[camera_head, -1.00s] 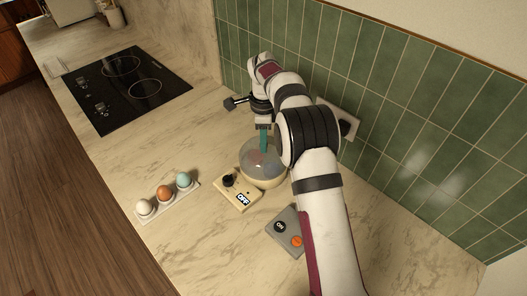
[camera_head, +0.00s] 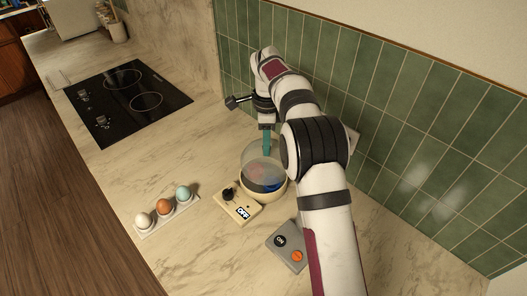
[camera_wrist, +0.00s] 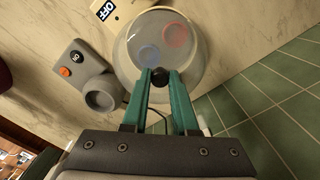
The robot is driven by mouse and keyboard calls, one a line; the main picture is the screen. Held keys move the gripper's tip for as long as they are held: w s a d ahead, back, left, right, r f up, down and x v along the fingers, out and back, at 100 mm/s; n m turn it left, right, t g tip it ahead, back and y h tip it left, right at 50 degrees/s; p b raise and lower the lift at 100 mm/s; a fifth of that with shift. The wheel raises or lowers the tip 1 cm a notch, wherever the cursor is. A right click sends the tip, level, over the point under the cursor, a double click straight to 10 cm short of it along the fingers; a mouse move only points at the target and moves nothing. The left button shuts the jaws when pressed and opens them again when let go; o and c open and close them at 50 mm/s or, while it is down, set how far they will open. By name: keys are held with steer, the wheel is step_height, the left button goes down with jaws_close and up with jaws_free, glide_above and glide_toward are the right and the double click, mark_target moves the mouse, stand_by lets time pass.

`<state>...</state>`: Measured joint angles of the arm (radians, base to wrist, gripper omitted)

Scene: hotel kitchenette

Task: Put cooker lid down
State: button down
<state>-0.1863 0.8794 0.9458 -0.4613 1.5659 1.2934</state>
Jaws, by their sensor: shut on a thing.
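The clear domed cooker lid (camera_head: 262,152) is tilted and raised a little above the cream cooker base (camera_head: 266,195), in the head view. My gripper (camera_head: 267,150) has teal fingers shut on the lid's dark knob, which shows between the fingertips in the wrist view (camera_wrist: 159,78). Through the clear lid (camera_wrist: 185,22) in the wrist view I see a blue ring and a red ring inside the base. The cooker's control box (camera_head: 238,206) reads OFF and has a black knob.
A white tray (camera_head: 152,228) holds a white, a brown and a blue egg. A grey box (camera_head: 291,246) marked ON has an orange button. The black hob (camera_head: 128,100) is at the back left. The green tiled wall (camera_head: 400,130) stands close on the right.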

steer(key=s+d+r, duration=0.4)
steer(key=d+r, duration=0.2)
steer(key=d, duration=0.4)
steer(key=s+a+f+n, duration=0.3)
steer(key=s+a+n, duration=0.4)
steer(key=s+n, duration=0.15)
steer(key=s+a+f+n, duration=0.2)
steer(key=s+a+n, duration=0.55)
steer(key=n, duration=0.25)
steer(key=shift+m, duration=0.25)
steer(key=a+f, duration=0.3)
steer(key=s+a+f, duration=0.1)
steer(key=a+f, duration=0.6)
steer(key=a, duration=0.1)
steer(key=shift+s+a+f, duration=0.2)
steer(key=shift+a+f, duration=0.05)
steer(key=shift+f, duration=0.25)
steer(key=shift+f, duration=0.1)
steer(key=c, duration=0.7)
jaws_free()
